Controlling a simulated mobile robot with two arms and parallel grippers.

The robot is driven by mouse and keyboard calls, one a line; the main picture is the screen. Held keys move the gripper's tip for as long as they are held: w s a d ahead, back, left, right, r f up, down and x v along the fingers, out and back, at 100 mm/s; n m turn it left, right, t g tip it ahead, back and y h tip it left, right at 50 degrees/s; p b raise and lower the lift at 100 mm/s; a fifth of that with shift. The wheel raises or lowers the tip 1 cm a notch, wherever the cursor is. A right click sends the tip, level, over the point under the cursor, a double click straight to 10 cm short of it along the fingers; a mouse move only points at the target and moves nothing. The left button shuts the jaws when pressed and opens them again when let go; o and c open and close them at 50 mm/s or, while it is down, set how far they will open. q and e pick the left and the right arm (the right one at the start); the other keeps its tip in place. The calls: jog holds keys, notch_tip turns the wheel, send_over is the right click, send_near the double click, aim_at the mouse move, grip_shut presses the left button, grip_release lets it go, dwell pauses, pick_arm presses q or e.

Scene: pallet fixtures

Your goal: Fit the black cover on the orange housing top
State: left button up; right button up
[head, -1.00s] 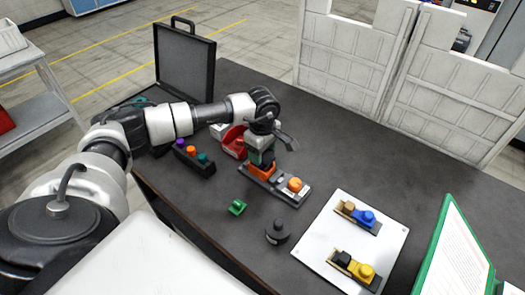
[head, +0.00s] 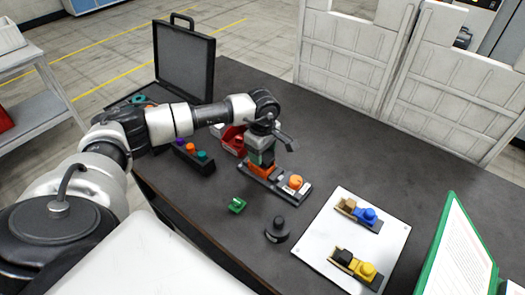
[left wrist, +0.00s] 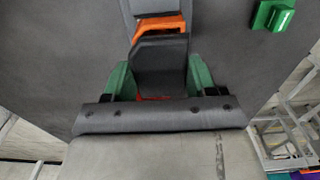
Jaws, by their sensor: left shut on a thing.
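My left gripper (head: 262,158) is over the grey pallet fixture, its green fingers (left wrist: 160,80) shut on the black cover (left wrist: 160,58) from both sides. The orange housing (head: 262,171) sits on the fixture directly below the gripper. In the left wrist view, orange (left wrist: 160,24) shows beyond the cover and a thin orange strip shows at its near edge. The cover is at the housing top; I cannot tell whether it is fully seated. The gripper hides most of the cover in the head view. My right gripper is not in view.
An orange round part (head: 295,182) sits on the fixture's right end. A green block (head: 237,205) and a black knobbed part (head: 277,230) stand in front. A white board (head: 325,236) carries blue and yellow assemblies. A black rack (head: 195,160) and red bin (head: 233,140) are near the arm.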

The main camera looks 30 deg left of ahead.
pick_arm(q)
jog(key=shift+f+b, duration=0.6)
jog(key=shift+f, duration=0.15)
dwell(0.5)
jog(key=o, duration=1)
jog(key=shift+c, duration=1.3)
jog(key=shift+r+p, duration=2.3)
jog(key=shift+r, duration=1.7)
